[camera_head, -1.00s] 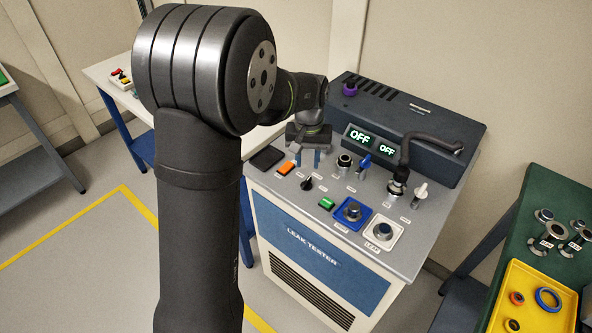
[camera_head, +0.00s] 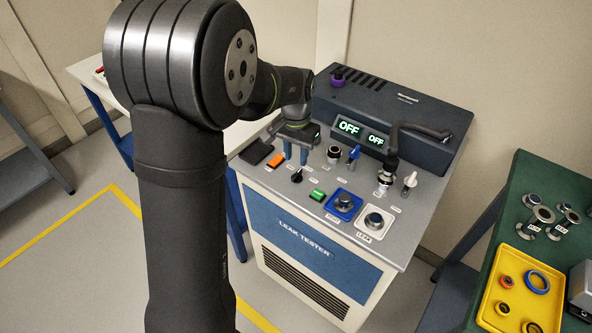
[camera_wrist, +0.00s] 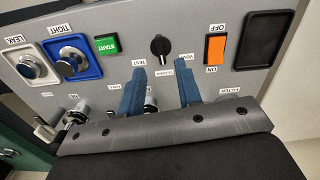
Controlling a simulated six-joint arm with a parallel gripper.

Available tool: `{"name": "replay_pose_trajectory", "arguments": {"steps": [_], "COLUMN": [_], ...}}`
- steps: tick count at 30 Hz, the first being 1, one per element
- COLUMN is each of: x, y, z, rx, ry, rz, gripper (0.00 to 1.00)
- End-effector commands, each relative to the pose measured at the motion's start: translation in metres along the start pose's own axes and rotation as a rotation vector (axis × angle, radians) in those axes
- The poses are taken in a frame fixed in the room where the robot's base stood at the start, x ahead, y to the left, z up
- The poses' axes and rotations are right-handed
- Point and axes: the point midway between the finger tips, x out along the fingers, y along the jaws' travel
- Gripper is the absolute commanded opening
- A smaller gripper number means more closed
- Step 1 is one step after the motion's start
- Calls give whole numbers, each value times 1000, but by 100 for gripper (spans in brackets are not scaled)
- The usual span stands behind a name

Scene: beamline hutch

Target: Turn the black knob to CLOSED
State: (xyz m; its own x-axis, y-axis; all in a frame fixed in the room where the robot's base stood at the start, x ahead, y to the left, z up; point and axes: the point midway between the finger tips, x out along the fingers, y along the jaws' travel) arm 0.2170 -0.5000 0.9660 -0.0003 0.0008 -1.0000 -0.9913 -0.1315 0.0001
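The black knob (camera_head: 296,175) is on the front part of the grey leak tester panel, right of the orange switch. It also shows in the wrist view (camera_wrist: 160,45), with small labels, one reading CLOSED, on its near side. My gripper (camera_head: 296,155) is above the panel, behind the knob in the head view. In the wrist view its two blue fingers (camera_wrist: 161,90) are apart and empty, with the knob beyond their tips, roughly between them. No contact with the knob is visible.
Close by are the orange switch (camera_wrist: 216,47), the black pad (camera_wrist: 268,40) and the green START button (camera_wrist: 107,44). The blue TIGHT fixture (camera_head: 343,205), white LEAK fixture (camera_head: 374,222) and blue lever (camera_head: 354,154) stand to the right. Both displays (camera_head: 350,128) read OFF.

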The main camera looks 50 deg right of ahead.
Motion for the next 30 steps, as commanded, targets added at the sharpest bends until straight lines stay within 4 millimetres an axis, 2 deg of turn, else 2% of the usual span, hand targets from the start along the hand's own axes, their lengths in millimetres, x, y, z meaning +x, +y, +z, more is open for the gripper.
{"name": "replay_pose_trajectory", "arguments": {"steps": [3,9,15,22,23,27,30], "x": [26,54,65,66,66,66,66], "y": [0,0,0,0,0,0,0], "z": [0,0,0,0,0,0,0], "rx": [0,0,-1,-1,-1,-1,-1], "ry": [-3,-1,1,1,1,1,1], "rz": [1,0,0,0,0,0,0], "gripper": [32,32,32,32,30,2,0]}}
